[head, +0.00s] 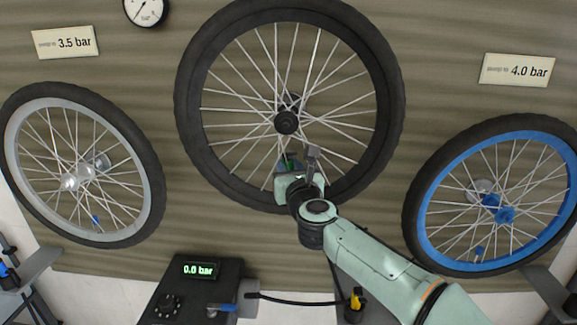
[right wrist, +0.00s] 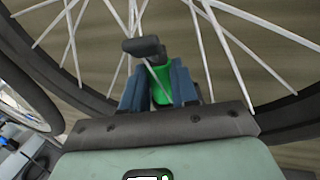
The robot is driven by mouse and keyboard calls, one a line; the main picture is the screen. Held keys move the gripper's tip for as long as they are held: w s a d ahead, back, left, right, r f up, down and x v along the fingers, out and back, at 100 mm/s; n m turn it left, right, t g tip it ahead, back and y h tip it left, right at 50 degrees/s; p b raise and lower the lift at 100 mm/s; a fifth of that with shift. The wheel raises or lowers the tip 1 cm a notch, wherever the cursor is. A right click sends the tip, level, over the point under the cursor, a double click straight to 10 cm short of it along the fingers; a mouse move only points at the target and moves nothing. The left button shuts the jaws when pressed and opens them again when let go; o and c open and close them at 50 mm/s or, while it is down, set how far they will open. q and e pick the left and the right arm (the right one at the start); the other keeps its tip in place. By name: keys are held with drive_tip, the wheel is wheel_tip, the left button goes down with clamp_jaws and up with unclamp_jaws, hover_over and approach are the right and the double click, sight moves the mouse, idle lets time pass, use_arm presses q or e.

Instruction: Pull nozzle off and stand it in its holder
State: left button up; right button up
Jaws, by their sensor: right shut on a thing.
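My right gripper (head: 293,165) is at the lower rim of the middle wheel (head: 190,112), in front of its spokes. In the right wrist view its dark blue fingers are shut on a green piece (right wrist: 161,95), which has a dark, lever-like part (right wrist: 144,47) above it. I cannot tell whether this green piece is the nozzle or the wheel's valve. A black hose (head: 300,302) runs from the pump box (head: 222,268) to a small yellow-and-black piece (head: 356,298) below my right arm. I cannot tell whether that is the nozzle in its holder.
A grey-rimmed wheel (head: 152,150) stands left and a blue-rimmed wheel (head: 425,228) right. Signs read 3.5 bar (head: 66,42) and 4.0 bar (head: 517,70). A gauge (head: 146,10) is at the top. The pump display (head: 199,270) reads 0.0 bar.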

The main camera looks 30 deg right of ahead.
sight(289, 159)
drive_tip(key=shift+r+p, duration=0.75)
drive_tip(key=shift+r, duration=0.35)
drive_tip(key=shift+s, duration=0.1)
drive_tip(key=shift+s+a+f+b, duration=0.1)
drive_tip(key=shift+s+a+b, duration=0.1)
drive_tip(key=shift+s+b, duration=0.3)
drive_tip(key=b+v, duration=0.1)
drive_tip(key=v, duration=0.2)
drive_tip(key=shift+s, duration=0.35)
drive_tip(key=b+v, duration=0.1)
drive_tip(key=v, duration=0.6)
drive_tip(key=shift+a, duration=0.1)
